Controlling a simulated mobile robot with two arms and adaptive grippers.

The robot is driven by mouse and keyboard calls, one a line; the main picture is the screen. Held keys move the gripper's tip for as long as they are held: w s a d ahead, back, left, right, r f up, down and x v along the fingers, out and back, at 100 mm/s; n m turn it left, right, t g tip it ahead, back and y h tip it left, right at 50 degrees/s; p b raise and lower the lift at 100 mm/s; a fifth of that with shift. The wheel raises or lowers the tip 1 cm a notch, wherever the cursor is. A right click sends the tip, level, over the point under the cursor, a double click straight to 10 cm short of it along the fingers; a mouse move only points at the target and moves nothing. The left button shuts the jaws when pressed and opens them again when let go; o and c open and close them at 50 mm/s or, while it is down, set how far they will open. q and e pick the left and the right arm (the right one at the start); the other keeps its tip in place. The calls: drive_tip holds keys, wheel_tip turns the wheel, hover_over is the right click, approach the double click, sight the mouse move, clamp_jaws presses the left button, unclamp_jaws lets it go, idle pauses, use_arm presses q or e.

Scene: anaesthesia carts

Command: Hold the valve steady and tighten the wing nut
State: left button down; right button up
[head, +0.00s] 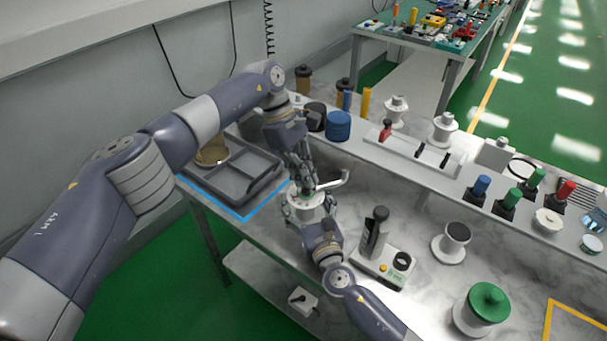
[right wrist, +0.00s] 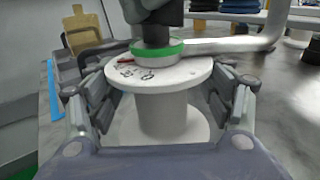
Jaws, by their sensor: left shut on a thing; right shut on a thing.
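The valve (right wrist: 165,75) stands upright, with a round white top, a green ring and a thick white stem; it also shows in the head view (head: 311,199). A bent pale lever (right wrist: 245,45) reaches out to the right from its top. My right gripper (head: 306,208) is shut around the valve's stem, one finger on each side. My left gripper (head: 305,187) comes down from above and is shut on the part at the valve's top centre. The wing nut there is mostly hidden by its fingers; dark material shows just above the green ring.
A grey divided tray (head: 232,190) lies to the left inside a blue outline. A dark bottle on a white base (head: 372,262) stands close on the right. A white shelf at the back holds a blue cylinder (head: 338,126) and several fittings. A green-topped knob (head: 487,302) is at front right.

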use_arm(q)
drive_tip(key=shift+w+a+m, duration=0.2)
drive_tip(key=shift+a+m, duration=0.05)
drive_tip(key=shift+m, duration=0.05)
use_arm(e)
drive_tip(key=shift+d, duration=0.1)
use_arm(q)
drive_tip(key=c, duration=1.9)
unclamp_jaws()
drive_tip(key=shift+o, duration=0.6)
drive_tip(key=shift+d, duration=0.1)
drive_tip(key=shift+s+d, duration=0.1)
drive_tip(key=v, duration=0.7)
drive_tip(key=shift+r, duration=0.25)
use_arm(e)
drive_tip(key=o, duration=1.5)
